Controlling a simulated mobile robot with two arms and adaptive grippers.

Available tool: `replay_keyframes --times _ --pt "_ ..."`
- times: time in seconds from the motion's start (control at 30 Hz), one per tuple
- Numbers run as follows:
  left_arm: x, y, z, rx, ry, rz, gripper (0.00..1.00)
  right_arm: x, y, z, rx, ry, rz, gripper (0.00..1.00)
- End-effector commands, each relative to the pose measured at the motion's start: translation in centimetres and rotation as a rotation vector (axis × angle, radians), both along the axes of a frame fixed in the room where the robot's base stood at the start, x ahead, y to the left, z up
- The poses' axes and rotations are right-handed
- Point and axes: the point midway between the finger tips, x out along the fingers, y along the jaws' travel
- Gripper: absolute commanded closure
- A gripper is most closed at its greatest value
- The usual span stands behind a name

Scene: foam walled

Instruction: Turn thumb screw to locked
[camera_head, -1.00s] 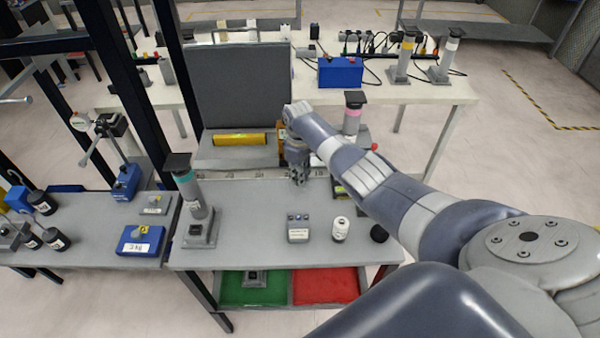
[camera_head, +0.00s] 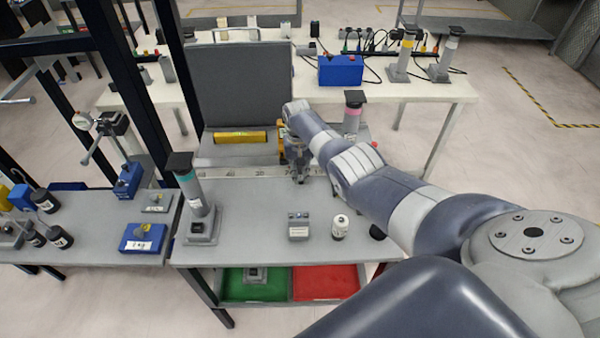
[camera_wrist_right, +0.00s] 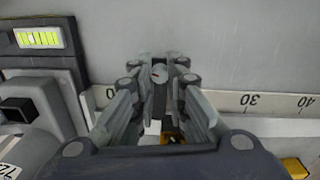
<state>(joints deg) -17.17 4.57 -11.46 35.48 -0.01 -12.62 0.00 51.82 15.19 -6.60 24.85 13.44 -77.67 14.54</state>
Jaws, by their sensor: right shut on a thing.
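My right gripper (camera_head: 298,176) is over the back edge of the grey table, at the scale strip in front of the dark upright panel. In the right wrist view the fingers (camera_wrist_right: 160,78) are closed around a small grey round part with a slot mark, the thumb screw (camera_wrist_right: 159,73). Its lower part is hidden by the fingers, and I cannot read whether it is locked. A yellow-orange piece (camera_wrist_right: 170,137) shows beneath the fingers. My left gripper is not in view.
A white scale strip (camera_wrist_right: 270,104) runs beside the gripper. A grey box with a green-yellow display (camera_wrist_right: 40,38) is at its left. The table's middle is clear.

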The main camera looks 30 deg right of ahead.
Motion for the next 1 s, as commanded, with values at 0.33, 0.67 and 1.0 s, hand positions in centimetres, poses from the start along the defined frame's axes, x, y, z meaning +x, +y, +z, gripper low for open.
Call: replay_keyframes --times 0.33,0.67,1.0 --pt "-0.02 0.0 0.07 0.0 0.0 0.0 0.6 0.17 -0.11 0.18 -0.001 -0.005 -0.146 1.0" --pt "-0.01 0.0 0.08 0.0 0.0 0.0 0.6 0.21 -0.15 0.2 -0.002 -0.006 -0.174 1.0" --pt "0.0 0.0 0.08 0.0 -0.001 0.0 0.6 0.21 -0.15 0.2 -0.002 -0.006 -0.173 0.65"
